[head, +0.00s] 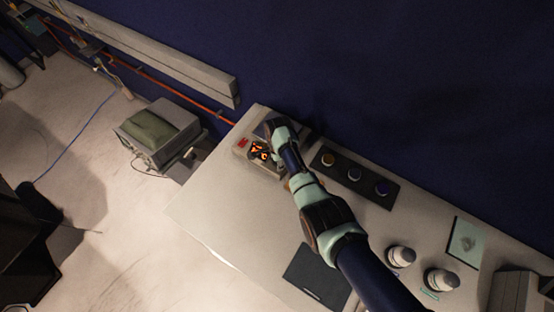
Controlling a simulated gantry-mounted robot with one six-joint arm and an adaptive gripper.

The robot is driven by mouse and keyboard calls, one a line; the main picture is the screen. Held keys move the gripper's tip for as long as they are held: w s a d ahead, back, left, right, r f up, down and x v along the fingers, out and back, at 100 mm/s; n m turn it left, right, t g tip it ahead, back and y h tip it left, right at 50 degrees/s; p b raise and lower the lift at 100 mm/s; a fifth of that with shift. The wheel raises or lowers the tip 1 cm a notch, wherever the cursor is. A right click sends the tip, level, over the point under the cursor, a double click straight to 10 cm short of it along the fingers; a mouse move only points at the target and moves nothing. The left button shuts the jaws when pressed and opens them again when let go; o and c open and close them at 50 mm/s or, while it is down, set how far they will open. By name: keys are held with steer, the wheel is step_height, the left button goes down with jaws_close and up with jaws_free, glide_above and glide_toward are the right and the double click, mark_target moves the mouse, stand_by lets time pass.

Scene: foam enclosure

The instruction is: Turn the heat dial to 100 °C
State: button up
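A pale box-shaped device (241,153) with a small red display (243,142) stands at the far left end of the bench. My gripper (258,153), dark with orange marks, is over the front of this device, just right of the display. I cannot make out a dial or any temperature marking; the gripper and wrist cover that part of the device. Whether the gripper touches the device, and whether its fingers are open or shut, is too small to tell. The display's digits are not readable.
A dark tray (339,163) with several round-topped items lies right of my arm. Two white-topped containers (401,257) (441,281) and a pale green square (466,243) are farther right. A dark flat panel (318,276) lies near the front edge. The bench's left front surface (225,205) is clear.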

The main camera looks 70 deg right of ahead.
step_height(320, 180, up, 8)
steer(key=shift+s+a, duration=0.15)
stand_by(0.4)
stand_by(0.5)
steer(key=w+a+r+n+t+h+p, duration=0.1)
steer(key=w+a+r+n+t+p, duration=0.15)
steer(key=w+a+r+n, duration=0.65)
steer(key=w+a+r+n+t+h+p, duration=0.1)
steer(key=w+a+r+n+t+p, duration=0.15)
steer(key=w+a+r+n, duration=0.6)
steer(key=s+a+r+n+t+y+p, duration=0.1)
steer(key=s+a+r+n+t, duration=0.2)
steer(key=a+r, duration=0.5)
steer(key=s+a+r+n+t+y+p, duration=0.1)
steer(key=s+a+r+n+t, duration=0.3)
steer(key=a, duration=1.1)
steer(key=s+r+n, duration=0.2)
steer(key=s+r, duration=0.1)
steer(key=r, duration=0.1)
steer(key=shift+a+r+p, duration=0.25)
steer(key=shift+r+p, duration=0.15)
